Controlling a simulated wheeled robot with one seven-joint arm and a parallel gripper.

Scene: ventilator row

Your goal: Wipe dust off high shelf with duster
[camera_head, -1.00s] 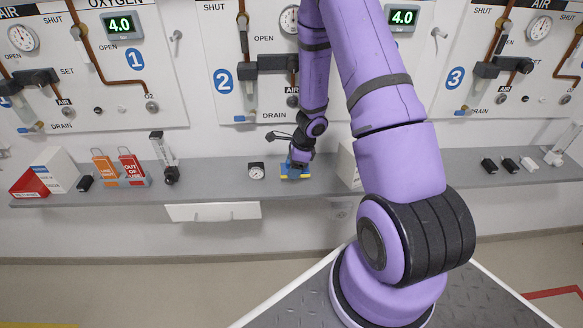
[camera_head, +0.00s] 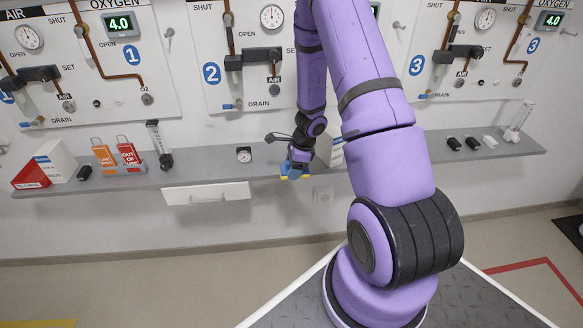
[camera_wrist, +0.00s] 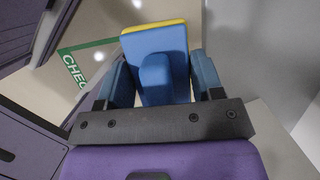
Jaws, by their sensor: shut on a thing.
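My gripper (camera_head: 298,160) is shut on the duster, a blue block with a yellow pad (camera_head: 293,176). In the wrist view, my gripper's two blue fingers (camera_wrist: 160,84) sit on either side of the duster's blue grip, and its yellow edge (camera_wrist: 152,26) shows at the far end. The high shelf (camera_head: 205,172) is a long grey ledge along the wall. In the head view the duster overlaps the shelf's front edge; I cannot tell whether it touches it. No dust can be made out on the shelf.
On the shelf stand a red-and-white box (camera_head: 55,163), orange (camera_head: 104,155) and red (camera_head: 129,154) tags, a flowmeter (camera_head: 159,145), a gauge (camera_head: 244,155), a white box (camera_head: 335,152) partly behind my arm, and several small blocks at right. A white drawer (camera_head: 206,193) hangs below.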

